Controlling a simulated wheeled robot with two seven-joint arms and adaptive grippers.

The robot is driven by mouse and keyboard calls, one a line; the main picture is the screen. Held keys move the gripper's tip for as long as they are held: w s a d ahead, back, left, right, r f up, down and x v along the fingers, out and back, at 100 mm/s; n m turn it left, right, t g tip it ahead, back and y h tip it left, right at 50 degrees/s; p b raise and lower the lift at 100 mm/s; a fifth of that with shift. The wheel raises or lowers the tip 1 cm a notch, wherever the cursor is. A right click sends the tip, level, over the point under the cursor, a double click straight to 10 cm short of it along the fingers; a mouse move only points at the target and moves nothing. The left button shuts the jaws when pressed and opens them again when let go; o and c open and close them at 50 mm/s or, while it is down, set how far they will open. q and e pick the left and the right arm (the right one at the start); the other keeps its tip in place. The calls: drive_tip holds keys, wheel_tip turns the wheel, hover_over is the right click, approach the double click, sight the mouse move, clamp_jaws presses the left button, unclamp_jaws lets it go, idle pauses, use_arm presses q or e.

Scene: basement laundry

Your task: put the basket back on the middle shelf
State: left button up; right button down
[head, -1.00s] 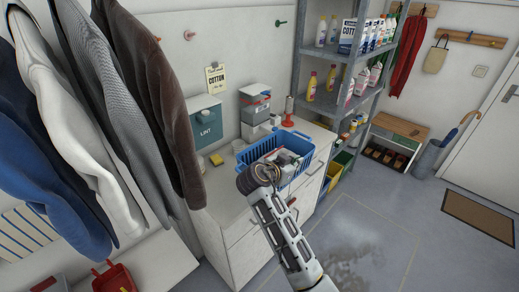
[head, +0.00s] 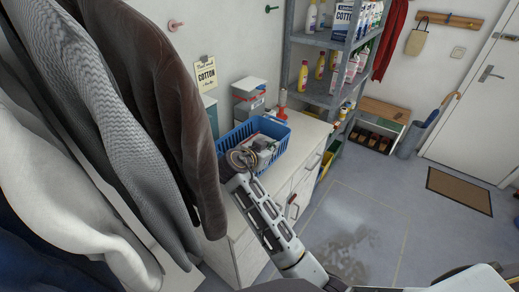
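The grey metal shelf unit (head: 290,48) stands behind and to the right. One of its shelf boards (head: 318,97) carries bottles, with free board at its left. My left gripper is not in view.
Hanging coats (head: 150,90) fill the left side close by. Stacked containers (head: 249,92) and a red-based item (head: 282,104) stand behind the basket. A bench (head: 384,112) stands beyond the shelf unit. The floor (head: 370,205) at right is open, with a doormat (head: 459,190).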

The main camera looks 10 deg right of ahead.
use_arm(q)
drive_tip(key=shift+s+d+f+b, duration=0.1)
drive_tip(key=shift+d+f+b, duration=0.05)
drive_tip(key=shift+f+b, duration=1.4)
use_arm(e)
drive_tip(key=shift+f, duration=2.4)
wheel_tip(320, 180, down, 5)
drive_tip(key=b, duration=0.3)
drive_tip(key=c, duration=2.2)
unclamp_jaws()
drive_tip(key=shift+f, duration=0.2)
drive_tip(key=o, duration=0.5)
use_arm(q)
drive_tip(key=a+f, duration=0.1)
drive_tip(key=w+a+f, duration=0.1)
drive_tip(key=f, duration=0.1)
use_arm(e)
drive_tip(key=shift+o, duration=0.3)
